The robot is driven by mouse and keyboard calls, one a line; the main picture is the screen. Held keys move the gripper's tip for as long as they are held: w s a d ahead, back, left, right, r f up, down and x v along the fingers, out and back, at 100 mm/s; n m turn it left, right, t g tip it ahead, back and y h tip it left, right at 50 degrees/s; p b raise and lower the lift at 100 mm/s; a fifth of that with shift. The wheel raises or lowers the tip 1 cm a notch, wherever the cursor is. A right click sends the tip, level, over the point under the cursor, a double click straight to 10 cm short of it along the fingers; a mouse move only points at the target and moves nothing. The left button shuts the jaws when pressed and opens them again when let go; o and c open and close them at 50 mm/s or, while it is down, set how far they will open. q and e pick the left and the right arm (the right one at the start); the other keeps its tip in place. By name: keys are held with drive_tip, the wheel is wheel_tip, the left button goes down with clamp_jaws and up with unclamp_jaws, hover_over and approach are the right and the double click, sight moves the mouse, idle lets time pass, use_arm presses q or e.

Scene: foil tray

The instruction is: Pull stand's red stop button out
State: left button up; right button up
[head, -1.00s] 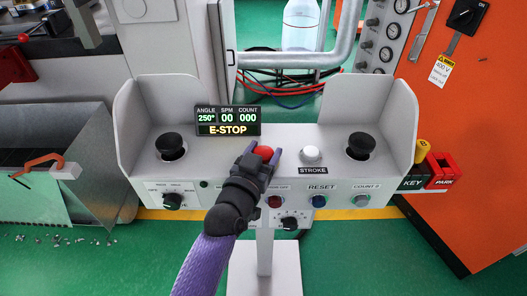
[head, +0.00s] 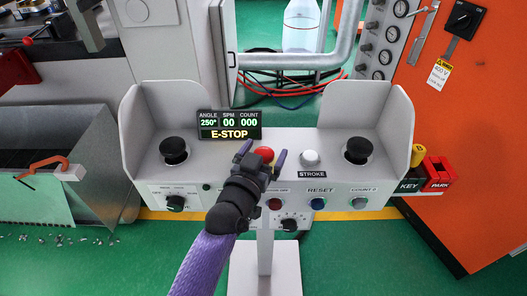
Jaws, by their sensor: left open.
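The control stand (head: 226,169) is a pale grey console with raised side guards, in the middle of the head view. Its red stop button (head: 265,154) sits on the top face, below the display (head: 229,125) that reads E-STOP. My left gripper (head: 264,156) comes in from below, with its purple arm behind it. Its fingers are open, one on each side of the red button in the picture. I cannot tell whether they touch it. The gripper partly hides the panel below the button. My right gripper is not in view.
A white button (head: 310,157) marked STROKE is right of the red one. Black palm buttons stand at left (head: 174,150) and right (head: 358,150). An orange cabinet (head: 480,130) is at the right. Key and park blocks (head: 437,172) jut from the stand's right side.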

use_arm(q)
drive_tip(key=shift+p+v, duration=1.8)
drive_tip(key=shift+v, duration=3.15)
drive_tip(key=s+a+f+n+g+y+p, duration=0.1)
drive_tip(key=s+a+f+g+y+p, duration=0.1)
drive_tip(key=s+a+f+g+p, duration=0.35)
drive_tip(key=s+a+f+g+y+p, duration=0.25)
drive_tip(key=s+f+p, duration=0.25)
drive_tip(key=s+f, duration=0.3)
drive_tip(key=s+a+f+g+y+p, duration=0.1)
drive_tip(key=s+a+f+g+p, duration=0.1)
drive_tip(key=s, duration=0.9)
drive_tip(key=s+a+f+n+g+y+p, duration=0.1)
drive_tip(key=s+a+f+g+p, duration=0.2)
drive_tip(key=s, duration=0.9)
drive_tip(key=a+f+g, duration=0.1)
drive_tip(key=g, duration=0.2)
drive_tip(key=shift+f, duration=0.2)
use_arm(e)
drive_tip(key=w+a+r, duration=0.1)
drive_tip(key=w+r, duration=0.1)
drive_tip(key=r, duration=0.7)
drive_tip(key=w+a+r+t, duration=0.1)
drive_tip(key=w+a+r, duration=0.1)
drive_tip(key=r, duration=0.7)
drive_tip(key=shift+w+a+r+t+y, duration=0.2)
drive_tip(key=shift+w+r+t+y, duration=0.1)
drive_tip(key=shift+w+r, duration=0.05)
